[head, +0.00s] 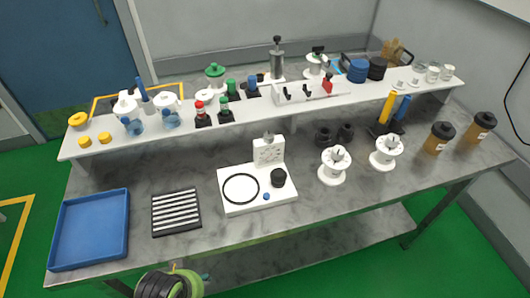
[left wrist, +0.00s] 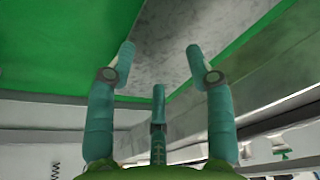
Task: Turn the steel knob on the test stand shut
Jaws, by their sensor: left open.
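The white test stand (head: 234,204) sits in the middle of the grey marbled bench. A small grey steel knob (head: 268,136) appears at the top of its upright panel (head: 268,153); its exact setting is too small to tell. The stand's base carries a black ring, a black round part (head: 278,177) and a small blue button. My left gripper (left wrist: 159,62) is open and empty in the left wrist view. In the head view its green and black body shows at the bottom edge, in front of the bench and well apart from the stand. My right gripper is not in view.
A blue tray (head: 68,258) and a black slotted rack (head: 177,213) lie left of the stand. White spools (head: 334,168) stand to its right. A raised white shelf (head: 240,108) behind holds bottles and fittings. Bare bench lies in front of the stand.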

